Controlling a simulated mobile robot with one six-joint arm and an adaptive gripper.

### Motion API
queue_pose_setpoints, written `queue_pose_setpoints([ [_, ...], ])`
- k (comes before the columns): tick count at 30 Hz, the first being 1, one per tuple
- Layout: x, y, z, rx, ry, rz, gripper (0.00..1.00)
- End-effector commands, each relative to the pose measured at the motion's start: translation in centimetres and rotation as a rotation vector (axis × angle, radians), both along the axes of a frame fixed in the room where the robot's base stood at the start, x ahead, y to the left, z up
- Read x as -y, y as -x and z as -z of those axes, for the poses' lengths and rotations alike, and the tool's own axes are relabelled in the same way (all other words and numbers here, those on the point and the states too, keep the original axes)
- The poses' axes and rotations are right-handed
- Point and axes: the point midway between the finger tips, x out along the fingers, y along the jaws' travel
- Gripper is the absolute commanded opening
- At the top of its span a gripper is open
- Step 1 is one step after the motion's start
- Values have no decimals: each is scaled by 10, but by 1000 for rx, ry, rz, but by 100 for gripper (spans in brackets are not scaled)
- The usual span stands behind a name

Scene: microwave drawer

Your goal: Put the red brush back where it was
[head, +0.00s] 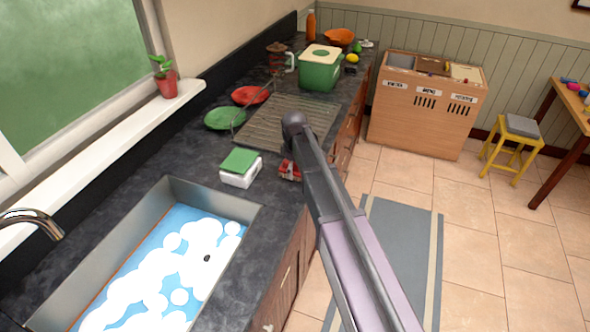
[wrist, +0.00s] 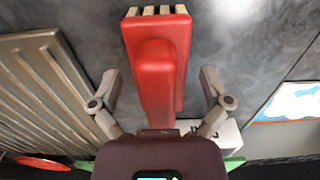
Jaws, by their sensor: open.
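The red brush (wrist: 157,65) lies on the dark countertop in the wrist view, its pale bristles at the top of the picture. My gripper (wrist: 160,84) is open, with one finger on each side of the brush's red body and visible gaps between. The lower end of the brush is hidden behind my gripper's body. In the head view, a small patch of red, the brush (head: 288,172), shows beside my arm, which covers most of that spot and the gripper.
A white box with a green top (head: 240,166) stands close to the brush. The sink (head: 256,208) with foamy blue water is in front, and a ribbed drainboard (head: 270,125) lies behind. Red (head: 250,95) and green (head: 224,118) plates and a green container (head: 320,72) stand farther back.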

Motion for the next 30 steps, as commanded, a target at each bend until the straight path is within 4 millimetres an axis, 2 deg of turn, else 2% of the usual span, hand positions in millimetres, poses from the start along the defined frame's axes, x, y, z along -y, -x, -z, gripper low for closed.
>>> queue_pose_setpoints([
  [30, -1, 0, -85, 0, 0, -1, 98],
])
